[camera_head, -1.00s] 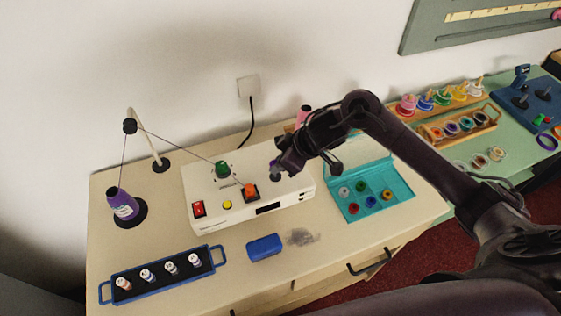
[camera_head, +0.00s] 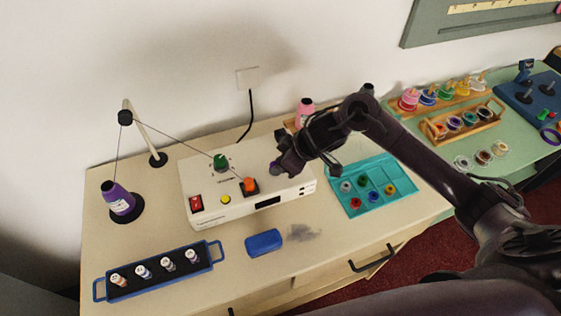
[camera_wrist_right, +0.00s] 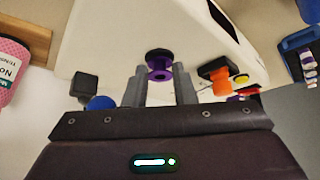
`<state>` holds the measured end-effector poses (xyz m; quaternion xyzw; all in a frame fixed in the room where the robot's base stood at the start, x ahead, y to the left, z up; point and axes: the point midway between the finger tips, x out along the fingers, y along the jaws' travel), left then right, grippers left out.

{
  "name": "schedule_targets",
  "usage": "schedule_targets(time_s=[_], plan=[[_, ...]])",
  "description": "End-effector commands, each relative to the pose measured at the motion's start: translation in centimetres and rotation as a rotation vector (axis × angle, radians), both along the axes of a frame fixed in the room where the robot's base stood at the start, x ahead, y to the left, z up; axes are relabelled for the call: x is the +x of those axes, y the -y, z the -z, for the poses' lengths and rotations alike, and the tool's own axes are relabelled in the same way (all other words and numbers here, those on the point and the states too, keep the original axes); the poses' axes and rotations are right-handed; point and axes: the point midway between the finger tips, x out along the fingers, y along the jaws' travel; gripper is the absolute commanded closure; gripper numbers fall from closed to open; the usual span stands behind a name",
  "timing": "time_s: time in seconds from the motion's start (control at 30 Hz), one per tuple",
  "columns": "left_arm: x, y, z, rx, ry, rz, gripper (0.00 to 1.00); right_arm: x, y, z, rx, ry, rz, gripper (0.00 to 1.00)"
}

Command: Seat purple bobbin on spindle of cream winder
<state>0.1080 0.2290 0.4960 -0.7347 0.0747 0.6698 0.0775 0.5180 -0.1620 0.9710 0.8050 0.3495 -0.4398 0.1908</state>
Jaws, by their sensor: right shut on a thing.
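The cream winder (camera_head: 240,207) stands on the counter with a green knob, an orange piece, a red switch and a yellow button. My right gripper (camera_head: 279,165) is at the winder's right end, just above its top. It is shut on the purple bobbin (camera_head: 274,168), which also shows between the fingertips in the right wrist view (camera_wrist_right: 159,75). A dark round part (camera_wrist_right: 158,54) shows right at the bobbin's far end. The spindle itself is hidden, and I cannot tell whether the bobbin is around it. My left gripper is out of view.
A purple thread cone (camera_head: 119,199) stands at left, its thread running over a post to the winder. A blue rack (camera_head: 158,286) of small spools and a blue block (camera_head: 264,242) lie in front. A teal case (camera_head: 345,203) of bobbins is at right, a pink cone (camera_head: 304,113) behind.

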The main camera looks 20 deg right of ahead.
Motion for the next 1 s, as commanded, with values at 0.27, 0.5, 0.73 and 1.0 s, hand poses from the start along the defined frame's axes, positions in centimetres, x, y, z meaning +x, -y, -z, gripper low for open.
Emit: schedule_targets(time_s=[0.27,0.5,0.73,1.0], plan=[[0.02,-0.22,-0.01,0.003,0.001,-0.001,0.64,0.0,-0.02,-0.02,0.0,0.0,0.0,0.97],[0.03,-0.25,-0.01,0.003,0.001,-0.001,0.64,0.0,0.0,-0.03,0.0,0.0,0.0,0.51],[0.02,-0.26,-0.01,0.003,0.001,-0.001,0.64,0.1,0.08,-0.08,-0.001,0.002,0.002,0.51],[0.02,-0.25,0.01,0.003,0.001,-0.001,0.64,0.06,0.3,-0.44,-0.002,0.005,0.003,0.51]])
